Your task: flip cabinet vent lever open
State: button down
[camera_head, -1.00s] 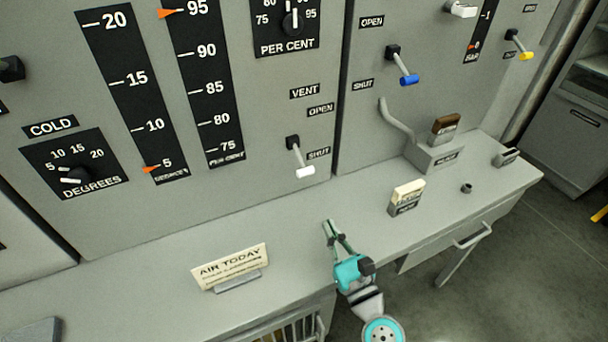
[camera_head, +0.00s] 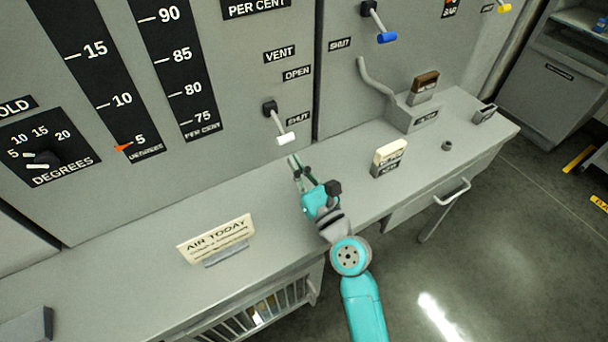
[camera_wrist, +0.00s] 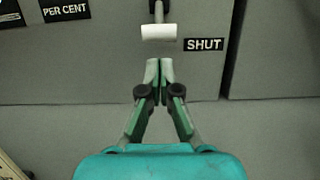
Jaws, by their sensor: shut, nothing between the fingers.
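The vent lever (camera_head: 277,124) is on the cabinet front, below the VENT label (camera_head: 279,54). Its black pivot is at the top, and its arm slants down to a white handle end (camera_head: 286,139) beside the SHUT label (camera_head: 298,118). The OPEN label (camera_head: 297,73) is higher up. My gripper (camera_head: 295,165) is shut and empty, just below the white handle. In the wrist view the closed fingertips (camera_wrist: 159,66) point up at the white handle (camera_wrist: 159,33), with a small gap in the picture. Contact cannot be seen.
The shelf (camera_head: 345,165) runs below the panel. An AIR TODAY sign (camera_head: 217,238) stands on it to the left. A cream block on a grey holder (camera_head: 389,157) and a brown-topped block (camera_head: 424,84) stand to the right. A blue lever (camera_head: 386,37) is at upper right.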

aim_at(280, 129)
jog(key=shift+x, duration=2.25)
